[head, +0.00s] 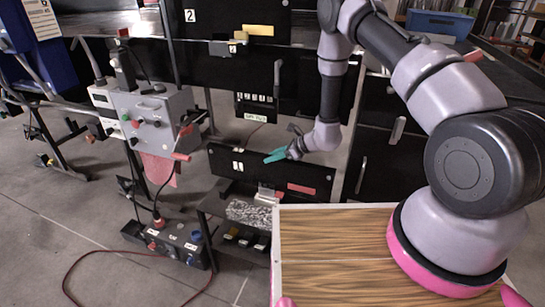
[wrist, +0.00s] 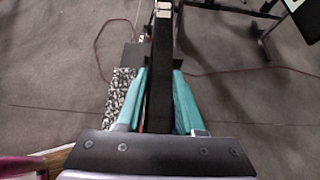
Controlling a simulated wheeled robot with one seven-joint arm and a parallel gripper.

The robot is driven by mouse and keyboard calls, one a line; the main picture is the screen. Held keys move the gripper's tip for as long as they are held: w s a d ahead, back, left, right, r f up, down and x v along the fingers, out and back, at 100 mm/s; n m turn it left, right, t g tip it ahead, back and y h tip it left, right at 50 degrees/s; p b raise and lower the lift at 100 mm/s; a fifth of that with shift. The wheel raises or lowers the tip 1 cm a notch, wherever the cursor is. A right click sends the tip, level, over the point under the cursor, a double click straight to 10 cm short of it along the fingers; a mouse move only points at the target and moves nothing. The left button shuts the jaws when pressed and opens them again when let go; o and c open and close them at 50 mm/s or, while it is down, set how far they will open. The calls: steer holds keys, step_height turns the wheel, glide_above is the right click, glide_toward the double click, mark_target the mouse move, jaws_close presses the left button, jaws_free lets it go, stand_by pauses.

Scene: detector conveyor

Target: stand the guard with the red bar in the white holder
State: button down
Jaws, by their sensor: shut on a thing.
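The guard (head: 225,160) is a black panel with white marks on its face. A red bar (head: 301,189) is on its lower right. My gripper (head: 275,156) has teal fingers at the guard's top edge. In the wrist view my gripper (wrist: 159,100) is shut on the guard (wrist: 160,75), which shows edge-on between the fingers. The guard looks upright. A small pale bracket (head: 266,196) shows at its lower edge; I cannot tell whether this is the white holder or whether the guard sits in it.
A speckled block (head: 249,213) is below the guard and also shows left of the fingers in the wrist view (wrist: 121,90). A wood-topped surface (head: 330,260) is in front. A grey control box (head: 155,115) stands left. A black panel with a yellow bar (head: 258,30) is behind.

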mark_target(291, 161)
steer(key=shift+f, duration=2.65)
steer(key=shift+c, duration=2.2)
jaws_free()
steer(key=shift+f, duration=0.15)
steer(key=v, duration=1.1)
